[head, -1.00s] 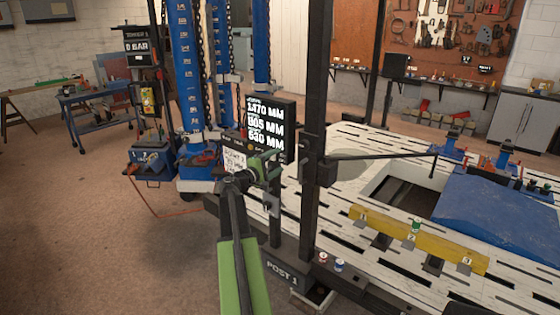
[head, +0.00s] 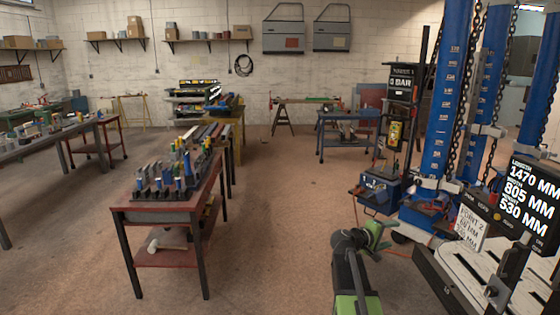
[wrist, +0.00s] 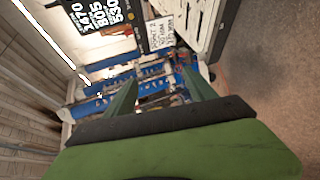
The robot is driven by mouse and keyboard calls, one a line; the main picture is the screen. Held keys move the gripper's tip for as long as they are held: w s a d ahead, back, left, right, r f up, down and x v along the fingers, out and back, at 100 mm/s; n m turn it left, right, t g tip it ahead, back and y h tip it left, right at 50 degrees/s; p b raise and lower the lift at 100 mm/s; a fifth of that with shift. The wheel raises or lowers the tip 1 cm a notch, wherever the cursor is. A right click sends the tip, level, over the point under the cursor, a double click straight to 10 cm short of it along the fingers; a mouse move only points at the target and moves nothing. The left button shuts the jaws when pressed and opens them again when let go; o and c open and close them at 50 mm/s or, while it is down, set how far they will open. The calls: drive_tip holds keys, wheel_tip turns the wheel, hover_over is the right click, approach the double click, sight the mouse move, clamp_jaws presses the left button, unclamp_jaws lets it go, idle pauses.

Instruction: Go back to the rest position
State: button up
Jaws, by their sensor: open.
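My gripper (head: 374,238) is at the end of my green and black arm, low and right of centre in the head view. In the wrist view its two green fingers (wrist: 160,95) stand apart with nothing between them. The gripper is in the air, left of the display board (head: 530,195) that reads 1470, 805 and 530 MM. The same board shows at the top of the wrist view (wrist: 100,14). A white paper note (head: 471,228) hangs at the board's left side.
Blue towers (head: 437,115) with chains and a blue unit (head: 380,192) stand right of centre. The slotted bench (head: 462,265) is at the lower right. A red tool cart (head: 165,205) stands left. The floor (head: 275,215) between cart and towers is clear.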

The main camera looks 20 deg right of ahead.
drive_tip(key=a+f+y, duration=0.2)
drive_tip(key=a+f, duration=0.2)
drive_tip(key=a, duration=0.6)
drive_tip(key=a+f+y, duration=0.3)
drive_tip(key=a+f, duration=0.1)
drive_tip(key=a, duration=0.5)
drive_tip(key=a+f+y, duration=0.2)
drive_tip(key=a+f, duration=0.2)
drive_tip(key=a, duration=0.6)
drive_tip(key=s+a+f+m+g+y, duration=0.1)
drive_tip(key=s+a+f+y, duration=0.1)
drive_tip(key=s+a, duration=0.4)
drive_tip(key=s+a+f+m+g+y, duration=0.1)
drive_tip(key=s+a+y, duration=0.4)
drive_tip(key=a, duration=0.6)
wheel_tip(320, 180, down, 3)
drive_tip(key=shift+s+r+g+y, duration=0.2)
drive_tip(key=shift+s+g+y, duration=0.15)
drive_tip(key=shift+g, duration=0.35)
